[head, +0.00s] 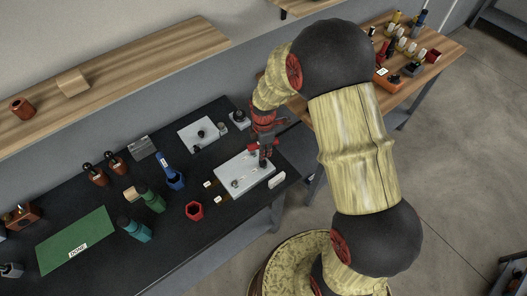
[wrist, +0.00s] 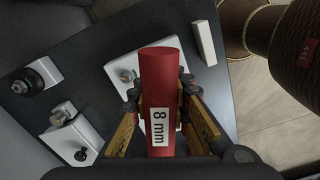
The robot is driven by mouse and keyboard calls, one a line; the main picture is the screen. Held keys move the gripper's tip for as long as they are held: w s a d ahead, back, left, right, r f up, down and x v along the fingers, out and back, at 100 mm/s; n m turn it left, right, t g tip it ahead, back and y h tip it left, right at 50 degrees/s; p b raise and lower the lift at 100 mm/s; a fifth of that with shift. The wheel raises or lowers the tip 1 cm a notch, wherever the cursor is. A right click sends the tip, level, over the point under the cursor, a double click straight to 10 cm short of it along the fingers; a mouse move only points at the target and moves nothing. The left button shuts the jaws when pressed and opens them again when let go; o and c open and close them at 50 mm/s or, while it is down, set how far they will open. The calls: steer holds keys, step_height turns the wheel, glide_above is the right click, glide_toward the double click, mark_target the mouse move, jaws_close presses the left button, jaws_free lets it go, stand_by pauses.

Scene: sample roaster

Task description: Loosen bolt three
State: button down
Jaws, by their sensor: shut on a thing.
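My gripper (wrist: 160,100) is shut on a red cylindrical tool (wrist: 158,75) labelled "8 mm". In the head view my gripper (head: 263,141) is over the right part of a pale plate (head: 236,186) on the black bench, with the tool below it. In the wrist view the plate (wrist: 117,65) lies behind the tool's far end, with one bolt (wrist: 127,76) visible just left of the tool. The tool hides other parts of the plate, and I cannot tell whether its tip touches a bolt. No number for bolt three is readable.
Left of the plate stand a red hexagonal cup (head: 195,211) and blue (head: 172,177), green (head: 152,200) and teal (head: 135,230) handled tools. A second pale plate (head: 193,128) with dark knobs lies behind. A green "DONE" mat (head: 72,245) lies at far left.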

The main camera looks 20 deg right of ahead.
steer(key=n, duration=0.3)
steer(key=shift+n, duration=0.3)
steer(key=shift+w+n, duration=0.1)
steer(key=shift+n, duration=1.7)
steer(key=shift+n, duration=1)
steer(key=shift+r+m, duration=0.1)
steer(key=shift+m, duration=0.7)
steer(key=shift+r+p, duration=1.1)
steer(key=shift+r, duration=0.5)
